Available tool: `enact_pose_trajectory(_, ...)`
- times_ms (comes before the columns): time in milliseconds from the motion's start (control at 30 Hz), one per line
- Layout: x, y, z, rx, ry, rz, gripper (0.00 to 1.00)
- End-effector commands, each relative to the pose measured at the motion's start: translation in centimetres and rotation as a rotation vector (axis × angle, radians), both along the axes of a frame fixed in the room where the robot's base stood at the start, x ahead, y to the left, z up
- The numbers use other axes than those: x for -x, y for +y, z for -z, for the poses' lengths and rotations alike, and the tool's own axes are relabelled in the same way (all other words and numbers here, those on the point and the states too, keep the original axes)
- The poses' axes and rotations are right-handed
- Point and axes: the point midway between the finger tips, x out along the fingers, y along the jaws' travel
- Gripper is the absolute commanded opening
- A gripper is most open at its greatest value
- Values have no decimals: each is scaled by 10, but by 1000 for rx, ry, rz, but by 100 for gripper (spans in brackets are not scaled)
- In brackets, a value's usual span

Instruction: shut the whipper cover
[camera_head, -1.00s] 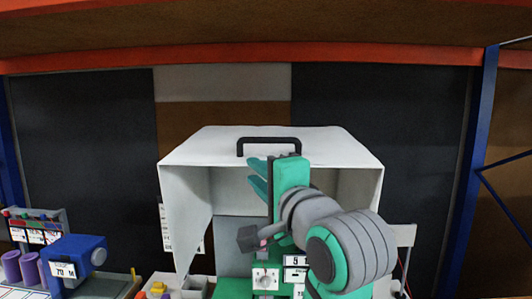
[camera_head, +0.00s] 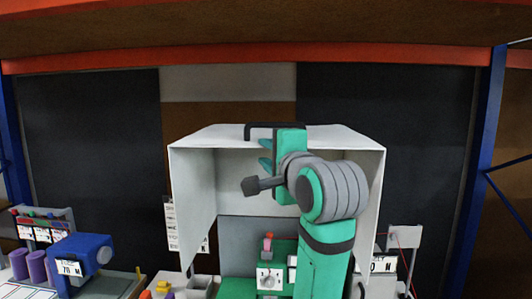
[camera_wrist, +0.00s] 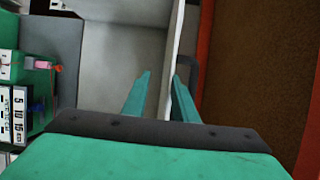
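The whipper cover (camera_head: 200,136) is a white box-like hood with an open front and a black handle (camera_head: 262,126) on top. It stands raised, with its inside and the machine beneath (camera_head: 270,255) showing. My gripper (camera_head: 265,153) is at the cover's front top edge, just below the handle. In the wrist view, my gripper's two teal fingers (camera_wrist: 160,97) are apart. The cover's thin white panel (camera_wrist: 173,55) runs between them, and the dark handle (camera_wrist: 193,72) shows beyond the right finger. I cannot tell whether either finger touches the panel.
A blue machine (camera_head: 82,250) and purple cylinders (camera_head: 28,265) stand at the left. Small bins with yellow pieces (camera_head: 160,287) are at the lower left of the cover. A blue rack post (camera_head: 480,160) stands at the right. An orange beam (camera_head: 250,57) crosses above.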

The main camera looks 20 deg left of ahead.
Motion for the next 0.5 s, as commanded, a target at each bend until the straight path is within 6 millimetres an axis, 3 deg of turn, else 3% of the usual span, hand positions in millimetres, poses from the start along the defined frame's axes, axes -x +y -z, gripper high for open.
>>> enact_pose_trajectory(200,-13,9,5,5,10,1,20)
enact_pose_trajectory(467,-13,8,4,3,8,3,20)
enact_pose_trajectory(500,-13,8,3,3,8,3,16)
